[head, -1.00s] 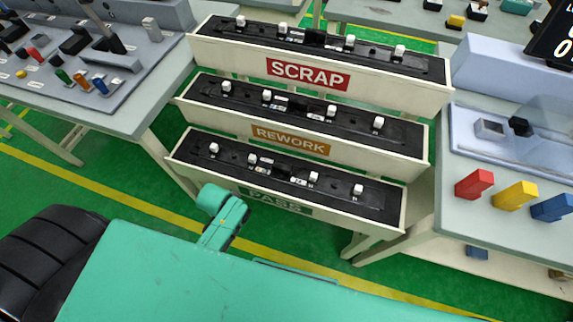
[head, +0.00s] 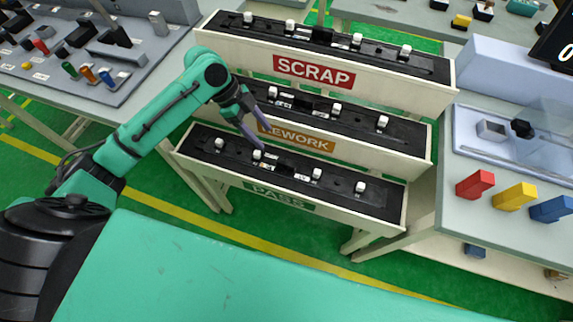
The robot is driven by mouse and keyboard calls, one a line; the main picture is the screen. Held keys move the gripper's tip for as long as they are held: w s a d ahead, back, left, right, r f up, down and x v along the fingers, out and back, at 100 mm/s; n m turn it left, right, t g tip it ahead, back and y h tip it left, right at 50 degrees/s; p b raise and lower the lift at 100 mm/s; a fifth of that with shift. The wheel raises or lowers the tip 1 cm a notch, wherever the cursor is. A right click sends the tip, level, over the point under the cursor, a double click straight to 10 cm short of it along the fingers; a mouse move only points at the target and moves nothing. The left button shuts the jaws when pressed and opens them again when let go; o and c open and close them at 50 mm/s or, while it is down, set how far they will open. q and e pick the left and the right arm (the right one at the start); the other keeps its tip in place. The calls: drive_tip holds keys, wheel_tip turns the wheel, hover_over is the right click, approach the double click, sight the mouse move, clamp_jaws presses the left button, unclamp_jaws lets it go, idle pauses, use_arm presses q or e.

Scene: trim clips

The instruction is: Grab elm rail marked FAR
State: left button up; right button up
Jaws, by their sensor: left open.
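Three cream racks are stacked in steps, with signs SCRAP (head: 314,71), REWORK (head: 296,137) and PASS (head: 279,196). Each has a black top holding small white blocks and dark and silvery pieces between them. Small white labels lie by these pieces, too small to read, so I cannot tell which is the elm rail marked FAR. My left gripper (head: 258,130) is open, its fingers pointing down and right in front of the REWORK rack's left part, above the PASS rack's left half. It partly hides the REWORK rack. Nothing shows between its fingers. My right gripper is not in view.
A grey table at left carries a board with coloured handles (head: 88,73) and black parts. A table at right carries red (head: 475,184), yellow (head: 514,197) and blue (head: 552,208) blocks and a clear-covered tray. Green floor shows in front of the racks.

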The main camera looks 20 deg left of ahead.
sight(286, 162)
use_arm(q)
drive_tip(key=shift+m, duration=0.4)
drive_tip(key=p+x, duration=0.1)
drive_tip(key=x, duration=0.3)
drive_tip(key=p+x, duration=0.1)
drive_tip(key=x, duration=0.7)
drive_tip(key=shift+s+d+p, duration=0.25)
drive_tip(key=shift+d+p, duration=0.05)
drive_tip(key=shift+p, duration=0.1)
drive_tip(key=shift+d+f, duration=0.1)
drive_tip(key=shift+f, duration=0.15)
clamp_jaws()
